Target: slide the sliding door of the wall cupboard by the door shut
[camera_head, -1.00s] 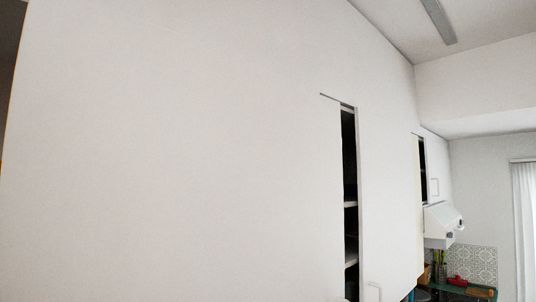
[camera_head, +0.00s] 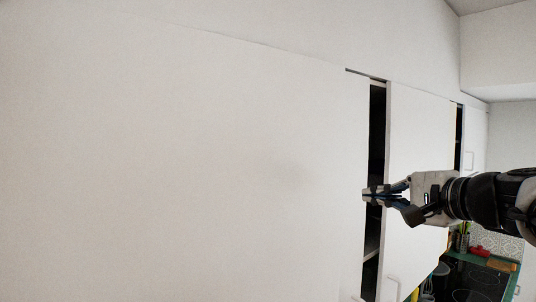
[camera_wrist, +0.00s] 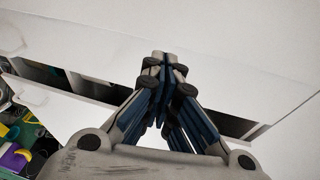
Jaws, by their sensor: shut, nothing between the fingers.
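The wall cupboard's white sliding door (camera_head: 418,120) has a pale bar handle (camera_head: 392,288) low on its left part. A tall dark opening (camera_head: 377,120) with shelf edges stands between this door and the broad white surface to the left. My gripper (camera_head: 366,194) points left across the opening, its fingers together and empty. Its tips are at or near the opening's left edge; I cannot tell whether they touch. In the wrist view my gripper (camera_wrist: 166,57) overlaps the dark opening (camera_wrist: 100,88), with its tips over the white surface beyond it. My arm hides part of the door.
A broad white surface (camera_head: 200,150) fills the left. Another cupboard door (camera_head: 475,135) with a handle and a narrow dark gap stands farther right. Below it are a counter with a red item (camera_head: 479,250) and a patterned tile backsplash (camera_head: 500,243).

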